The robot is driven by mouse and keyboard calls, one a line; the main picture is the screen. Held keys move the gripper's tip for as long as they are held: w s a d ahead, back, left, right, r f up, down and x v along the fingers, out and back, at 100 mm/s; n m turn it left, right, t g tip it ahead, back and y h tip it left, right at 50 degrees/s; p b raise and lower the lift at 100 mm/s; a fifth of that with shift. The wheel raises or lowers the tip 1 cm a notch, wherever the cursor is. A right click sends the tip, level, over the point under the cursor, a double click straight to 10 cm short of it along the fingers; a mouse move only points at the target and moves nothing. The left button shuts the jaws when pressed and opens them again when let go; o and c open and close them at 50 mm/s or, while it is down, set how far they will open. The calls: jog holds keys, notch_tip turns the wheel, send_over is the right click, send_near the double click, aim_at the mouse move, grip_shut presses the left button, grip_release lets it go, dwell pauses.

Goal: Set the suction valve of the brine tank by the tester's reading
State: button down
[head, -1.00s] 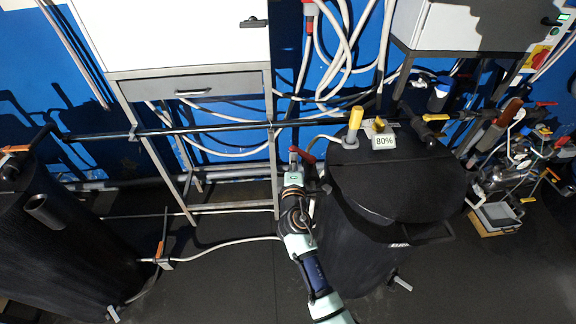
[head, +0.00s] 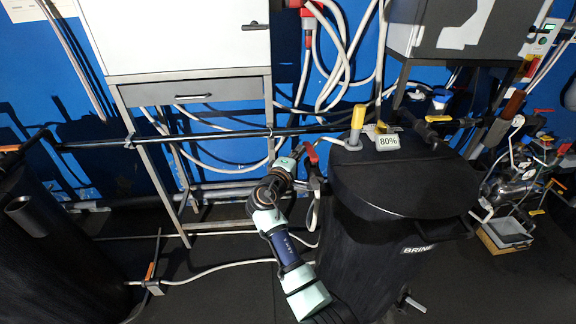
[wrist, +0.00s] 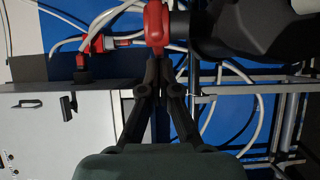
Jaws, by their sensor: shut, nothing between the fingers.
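The black brine tank (head: 365,250) stands right of centre in the head view, with a white BRINE label (head: 417,249) on its side. The tester (head: 387,142) on its lid reads 80%. A red valve handle (head: 311,153) sticks out at the tank's upper left side; it is large in the wrist view (wrist: 156,25). My gripper (head: 303,149) is beside this handle. In the wrist view, my gripper's fingers (wrist: 159,64) are shut with nothing between them, their tips at the handle's lower end. I cannot tell whether they touch it.
A yellow-topped upright piece (head: 358,117) stands on the lid. A horizontal dark pipe (head: 220,133) runs behind my arm, before a steel-framed cabinet (head: 180,40). Another black tank (head: 45,250) stands at left, with an orange-handled valve (head: 151,272) on a floor pipe. The floor between the tanks is mostly clear.

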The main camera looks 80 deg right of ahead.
jog(key=shift+s+d, duration=0.15)
jog(key=shift+d, duration=0.1)
dwell(0.3)
jog(key=w+a+p, duration=0.2)
jog(key=w+a, duration=0.6)
jog(key=a, duration=0.2)
jog(key=shift+w, duration=0.25)
